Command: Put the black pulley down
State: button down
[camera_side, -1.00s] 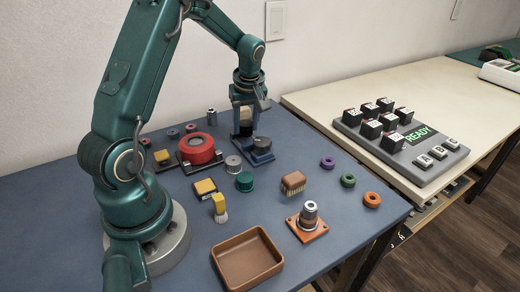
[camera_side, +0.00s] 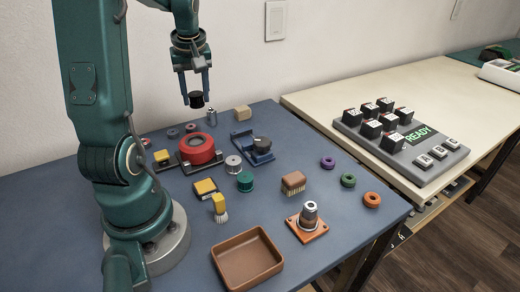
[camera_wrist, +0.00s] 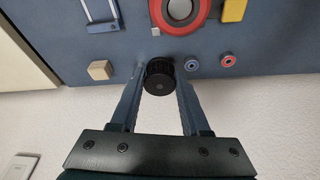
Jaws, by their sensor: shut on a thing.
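The black pulley (camera_side: 196,99) is a short dark cylinder. My gripper (camera_side: 196,97) is shut on it and holds it in the air near the back wall, above the far edge of the blue table (camera_side: 330,235). In the wrist view the pulley (camera_wrist: 159,77) sits between the fingertips of my gripper (camera_wrist: 159,84), with ribbed sides and a small centre mark. A metal cylinder stands on the table just below it in the side view and is partly covered by the pulley in the wrist view.
A tan wooden block (camera_side: 242,113) and a blue fixture (camera_side: 252,147) with a dark round part lie to the right. A red round device (camera_side: 198,149), small rings, and a brown tray (camera_side: 247,260) share the table. Clear surface lies at the back right.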

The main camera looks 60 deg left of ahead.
dwell(0.3)
jog(key=shift+s+d+f+n, duration=0.15)
jog(key=shift+s+d+n, duration=0.1)
jog(key=shift+n, duration=0.45)
jog(key=d, duration=0.1)
jog(key=n, duration=0.1)
jog(key=d+n+g, duration=0.1)
jog(key=shift+s+d+f, duration=0.3)
jog(key=d+n, duration=0.1)
jog(key=d, duration=1)
jog(key=m+t, duration=0.1)
jog(key=m, duration=0.3)
send_over(246, 260)
jog(key=d, duration=0.1)
notch_tip(246, 260, down, 7)
jog(key=shift+s+r, duration=0.1)
jog(key=shift+r, duration=0.1)
jog(key=shift+f, duration=1.95)
jog(key=shift+f, duration=0.15)
